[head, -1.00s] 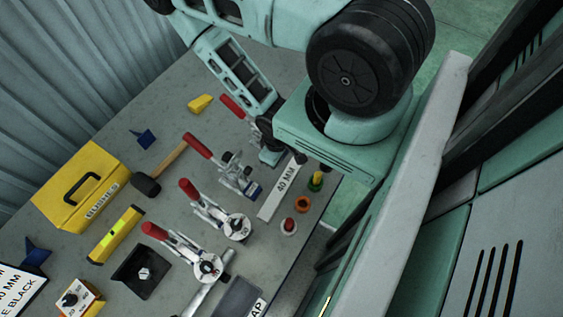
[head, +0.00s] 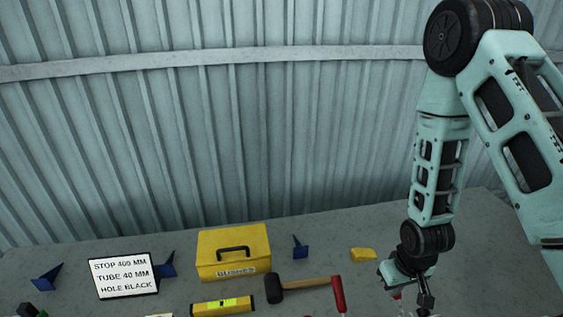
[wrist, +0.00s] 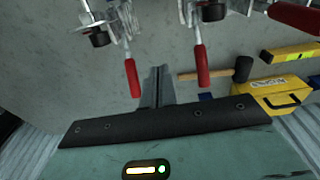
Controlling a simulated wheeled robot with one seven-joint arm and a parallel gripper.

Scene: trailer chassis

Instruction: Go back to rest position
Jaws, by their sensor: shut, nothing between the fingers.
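My arm hangs down at the right of the head view. My gripper (head: 425,303) is low over the grey workbench (head: 480,235), close to the bottom edge of the picture. In the wrist view my gripper (wrist: 157,72) shows as a grey pair of fingers lying together, with nothing between them. Red-handled toggle clamps (wrist: 201,65) stand beyond the fingers. Whether the fingertips touch anything cannot be told.
A yellow box (head: 215,262), a hammer (head: 300,284), a yellow level (head: 222,305), a sign (head: 122,290) and a yellow block (head: 363,255) lie on the bench. A corrugated wall (head: 250,140) rises behind. The air left of my arm is clear.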

